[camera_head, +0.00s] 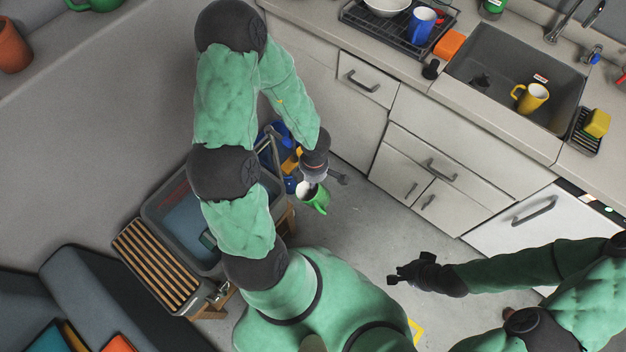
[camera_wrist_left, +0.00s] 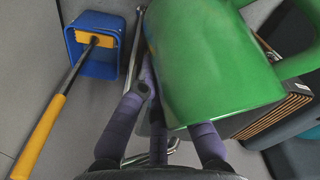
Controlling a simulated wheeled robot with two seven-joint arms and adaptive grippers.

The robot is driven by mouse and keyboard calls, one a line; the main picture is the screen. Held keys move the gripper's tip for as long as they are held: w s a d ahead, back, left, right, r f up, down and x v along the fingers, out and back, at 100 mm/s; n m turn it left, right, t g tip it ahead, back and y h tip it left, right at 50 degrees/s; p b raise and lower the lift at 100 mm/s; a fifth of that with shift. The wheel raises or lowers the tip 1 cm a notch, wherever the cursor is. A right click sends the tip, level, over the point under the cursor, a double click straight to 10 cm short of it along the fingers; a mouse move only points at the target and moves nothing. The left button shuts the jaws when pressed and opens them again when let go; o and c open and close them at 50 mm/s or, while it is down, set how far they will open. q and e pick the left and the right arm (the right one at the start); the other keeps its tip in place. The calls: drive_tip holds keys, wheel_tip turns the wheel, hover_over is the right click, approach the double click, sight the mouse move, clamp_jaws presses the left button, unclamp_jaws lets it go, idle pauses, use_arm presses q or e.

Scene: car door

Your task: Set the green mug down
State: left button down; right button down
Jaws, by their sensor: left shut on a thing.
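The green mug (camera_head: 316,198) is held by my left gripper (camera_head: 309,184) above the floor, beside the grey tub. In the left wrist view the mug (camera_wrist_left: 215,60) fills the upper right, with its handle to the right. The fingers of my left gripper (camera_wrist_left: 165,125) are closed against it. In the head view the mug is tilted, with its pale inside partly visible. My right gripper (camera_head: 405,271) hangs empty over the floor at the lower right, its fingers apart.
A blue bucket with a yellow-handled tool (camera_wrist_left: 95,45) stands nearby. The sink (camera_head: 485,65) holds a yellow mug (camera_head: 531,98). A drying rack (camera_head: 385,32) has a blue mug (camera_head: 420,25). Floor between is clear.

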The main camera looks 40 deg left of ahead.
use_arm(q)
drive_tip(key=g+y+p, duration=0.1)
drive_tip(key=p, duration=0.1)
drive_tip(key=g+y+p, duration=0.1)
drive_tip(key=p, duration=0.2)
drive_tip(key=shift+d+r, duration=0.1)
drive_tip(key=shift+r, duration=0.15)
drive_tip(key=shift+f+g+y+p, duration=0.2)
drive_tip(key=shift+g+y+p, duration=0.5)
drive_tip(key=shift+p, duration=0.15)
